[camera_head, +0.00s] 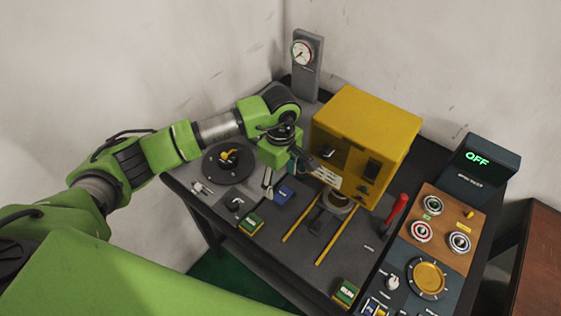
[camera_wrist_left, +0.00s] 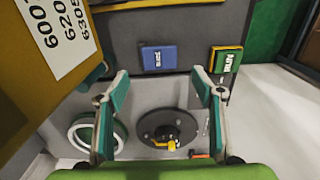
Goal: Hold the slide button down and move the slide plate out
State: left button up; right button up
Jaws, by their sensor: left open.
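The slide button (camera_head: 285,194) is a blue block on the grey bench, in front of the yellow machine. It also shows in the left wrist view (camera_wrist_left: 158,59), beyond and between my fingertips. My left gripper (camera_head: 271,183) is open and empty, just above and beside the button in the head view; I cannot tell whether it touches. Its two spread fingers also show in the left wrist view (camera_wrist_left: 160,76). The slide plate (camera_head: 320,222) appears as a dark piece between two yellow rails, below the machine's opening. A round part (camera_head: 338,202) sits at its inner end. My right gripper is out of view.
The yellow machine (camera_head: 368,140) stands close right of my left gripper. A green-and-yellow button box (camera_head: 250,223) is nearby; another (camera_head: 346,292) is at the front. A red lever (camera_head: 395,213) and control panel (camera_head: 445,235) are at right. A dark disc (camera_head: 228,162) lies left.

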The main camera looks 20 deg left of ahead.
aim_at(280, 193)
pick_arm(q)
notch_tip(280, 193, down, 4)
jog(key=shift+r+p, duration=0.1)
jog(key=shift+p, duration=0.3)
jog(key=shift+f, duration=0.55)
jog(key=c, duration=1.2)
jog(key=shift+o, duration=0.2)
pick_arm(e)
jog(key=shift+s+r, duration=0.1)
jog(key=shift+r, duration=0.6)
pick_arm(q)
jog(key=shift+f, duration=0.1)
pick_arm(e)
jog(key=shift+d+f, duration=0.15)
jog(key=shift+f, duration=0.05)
